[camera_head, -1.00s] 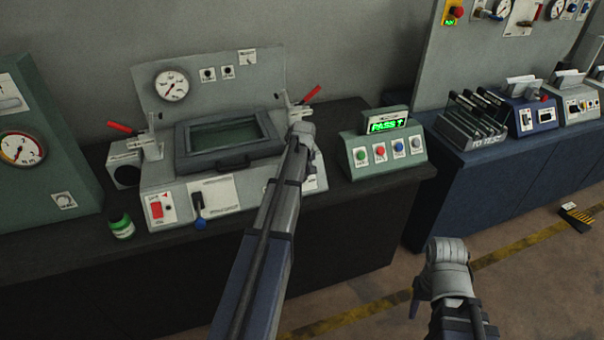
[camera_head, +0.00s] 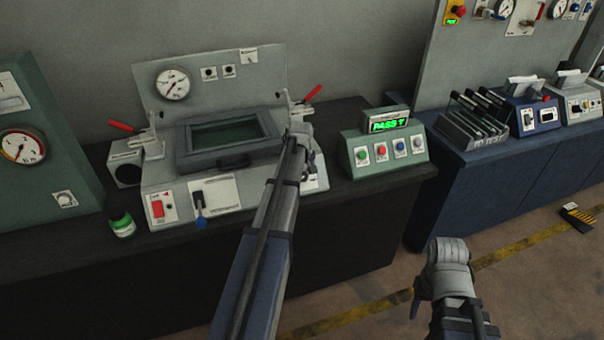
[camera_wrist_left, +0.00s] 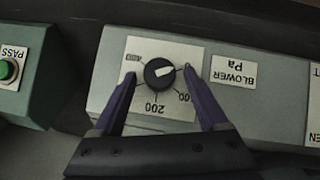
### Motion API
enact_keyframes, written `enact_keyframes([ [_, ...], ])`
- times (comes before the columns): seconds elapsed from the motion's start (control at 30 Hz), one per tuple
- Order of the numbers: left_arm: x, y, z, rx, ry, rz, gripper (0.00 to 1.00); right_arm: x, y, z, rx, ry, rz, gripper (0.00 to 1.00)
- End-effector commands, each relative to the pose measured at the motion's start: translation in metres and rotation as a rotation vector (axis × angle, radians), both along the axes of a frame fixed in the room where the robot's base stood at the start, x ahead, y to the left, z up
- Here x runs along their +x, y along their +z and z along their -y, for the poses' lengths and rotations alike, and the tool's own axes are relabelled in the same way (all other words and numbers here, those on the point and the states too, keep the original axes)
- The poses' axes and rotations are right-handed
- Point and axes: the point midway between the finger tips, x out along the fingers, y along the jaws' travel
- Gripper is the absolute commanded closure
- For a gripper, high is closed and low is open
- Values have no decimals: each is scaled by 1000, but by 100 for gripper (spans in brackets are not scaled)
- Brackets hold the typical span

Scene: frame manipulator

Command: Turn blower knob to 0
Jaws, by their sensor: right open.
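The blower knob (camera_wrist_left: 160,72) is black and round with a white pointer, on a white dial plate marked with numbers, beside a "BLOWER Pa" label (camera_wrist_left: 234,72). The left wrist view shows this panel upside down, and the pointer there points right and slightly up. My left gripper (camera_wrist_left: 159,74) has its two purple fingers on either side of the knob, with a gap showing on each side. In the head view my left arm hides the knob and most of that gripper. My right gripper (camera_head: 422,288) is open and empty, low on the right over the floor.
The grey bench unit (camera_head: 160,182) has a framed window, a gauge (camera_head: 172,84) and red-handled clamps. A green bottle (camera_head: 122,224) stands at its left front. A button box (camera_head: 385,155) reading PASS stands to the right.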

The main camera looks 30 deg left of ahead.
Motion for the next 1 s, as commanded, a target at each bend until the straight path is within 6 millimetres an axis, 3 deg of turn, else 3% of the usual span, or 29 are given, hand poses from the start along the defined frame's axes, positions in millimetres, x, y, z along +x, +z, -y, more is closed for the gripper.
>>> enact_keyframes([
  [0.47,-1,9,1,2,-1,2,19,0,9,0,0,0,0,50],
  [1.0,-19,71,10,1,-1,0,19,0,71,0,0,1,0,50],
])
